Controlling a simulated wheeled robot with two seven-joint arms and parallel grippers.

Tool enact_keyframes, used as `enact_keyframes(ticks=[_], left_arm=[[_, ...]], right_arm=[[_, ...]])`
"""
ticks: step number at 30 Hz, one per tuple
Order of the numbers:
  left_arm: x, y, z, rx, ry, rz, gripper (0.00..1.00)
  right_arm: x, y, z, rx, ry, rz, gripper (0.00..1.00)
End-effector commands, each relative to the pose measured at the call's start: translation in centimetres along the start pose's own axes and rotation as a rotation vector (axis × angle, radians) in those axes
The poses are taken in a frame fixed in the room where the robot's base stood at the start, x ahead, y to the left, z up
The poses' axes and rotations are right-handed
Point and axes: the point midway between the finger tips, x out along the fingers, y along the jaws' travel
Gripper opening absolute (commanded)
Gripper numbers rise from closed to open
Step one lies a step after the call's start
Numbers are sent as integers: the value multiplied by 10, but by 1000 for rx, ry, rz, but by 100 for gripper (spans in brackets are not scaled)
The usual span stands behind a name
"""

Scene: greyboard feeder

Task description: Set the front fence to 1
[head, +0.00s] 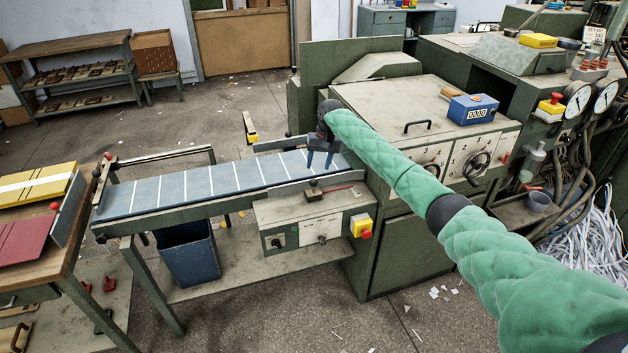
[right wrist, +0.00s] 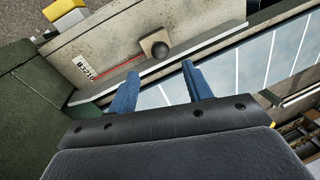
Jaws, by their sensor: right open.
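The front fence (head: 290,190) is a grey rail along the near edge of the blue feed belt (head: 172,188). A dark round knob (head: 314,184) on a small block stands beside it. In the right wrist view, the knob (right wrist: 160,49) is beyond my fingertips. A red line runs from near the block to a small scale (right wrist: 86,68) marked 3 2 1 0; I cannot tell the exact reading. My right gripper (head: 319,164) is open and empty above the belt, its blue fingers pointing down, apart from the knob. My left gripper is not in view.
A control panel (head: 320,229) with a yellow and red stop button (head: 361,226) is below the fence. The green machine (head: 400,250) with handwheels stands to the right. A blue bin (head: 188,255) is under the belt. A side table (head: 50,265) is at the left.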

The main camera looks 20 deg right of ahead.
Motion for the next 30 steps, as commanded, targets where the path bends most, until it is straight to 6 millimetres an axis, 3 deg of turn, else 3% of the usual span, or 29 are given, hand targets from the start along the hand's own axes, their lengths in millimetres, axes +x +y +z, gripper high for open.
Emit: enact_keyframes(ticks=[5, 21, 30], left_arm=[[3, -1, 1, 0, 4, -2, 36], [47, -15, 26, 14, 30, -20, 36], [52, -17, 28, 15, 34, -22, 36]], right_arm=[[6, 0, 0, 27, -1, 2, 50], [71, 0, 0, 25, 0, 2, 50], [78, 0, 0, 24, 1, 2, 50]])
